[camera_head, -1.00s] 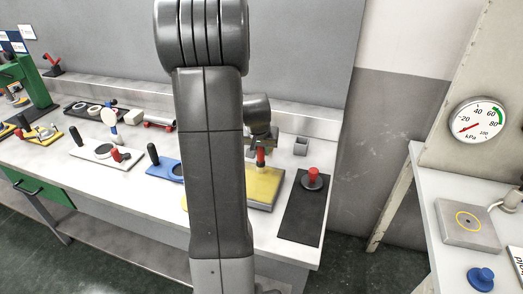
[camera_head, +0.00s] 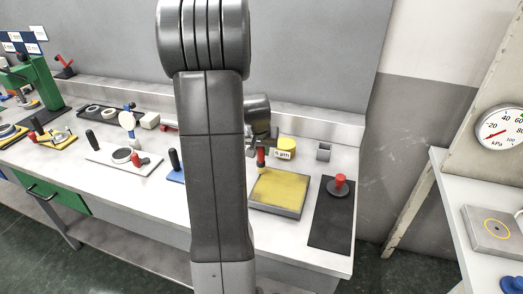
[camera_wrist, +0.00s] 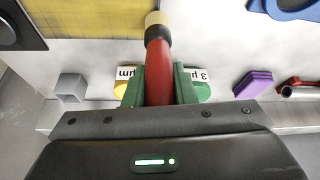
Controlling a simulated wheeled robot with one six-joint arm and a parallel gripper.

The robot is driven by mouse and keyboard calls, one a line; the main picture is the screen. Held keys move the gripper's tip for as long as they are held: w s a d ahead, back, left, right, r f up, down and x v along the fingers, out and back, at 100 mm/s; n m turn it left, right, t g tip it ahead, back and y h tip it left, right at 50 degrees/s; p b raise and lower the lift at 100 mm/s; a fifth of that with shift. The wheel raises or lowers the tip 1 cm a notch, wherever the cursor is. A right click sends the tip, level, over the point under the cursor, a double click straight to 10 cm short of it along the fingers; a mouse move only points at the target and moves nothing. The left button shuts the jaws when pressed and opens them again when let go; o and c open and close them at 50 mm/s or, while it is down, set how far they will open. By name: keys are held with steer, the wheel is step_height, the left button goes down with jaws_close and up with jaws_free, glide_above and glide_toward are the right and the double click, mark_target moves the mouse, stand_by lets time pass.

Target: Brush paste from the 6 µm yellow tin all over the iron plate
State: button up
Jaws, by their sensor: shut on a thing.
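My gripper (camera_wrist: 158,88) is shut on a red-handled brush (camera_wrist: 158,65) with a black collar and a pale tip. In the head view the brush (camera_head: 261,157) hangs tip down near the back left corner of the iron plate (camera_head: 276,208). I cannot tell if the tip touches it. Yellow covers most of the plate's top, which also shows in the wrist view (camera_wrist: 85,18). The yellow 6 µm tin (camera_head: 287,144) stands just behind the plate. In the wrist view the tin (camera_wrist: 121,90) is partly hidden by my gripper's finger.
A green 3 µm tin (camera_wrist: 203,92) stands beside the yellow one. A small grey block (camera_head: 323,151) is at the back right. A black mat (camera_head: 326,235) with a red-knobbed weight (camera_head: 338,186) lies right of the plate. My arm hides the bench's middle in the head view.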

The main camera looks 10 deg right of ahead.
steer(key=r, duration=0.2)
steer(key=r+p, duration=0.1)
steer(key=shift+s+d, duration=0.2)
steer(key=shift+d, duration=0.05)
steer(key=shift+r+p, duration=1.6)
steer(key=shift+r, duration=0.9)
steer(key=shift+a+f, duration=0.1)
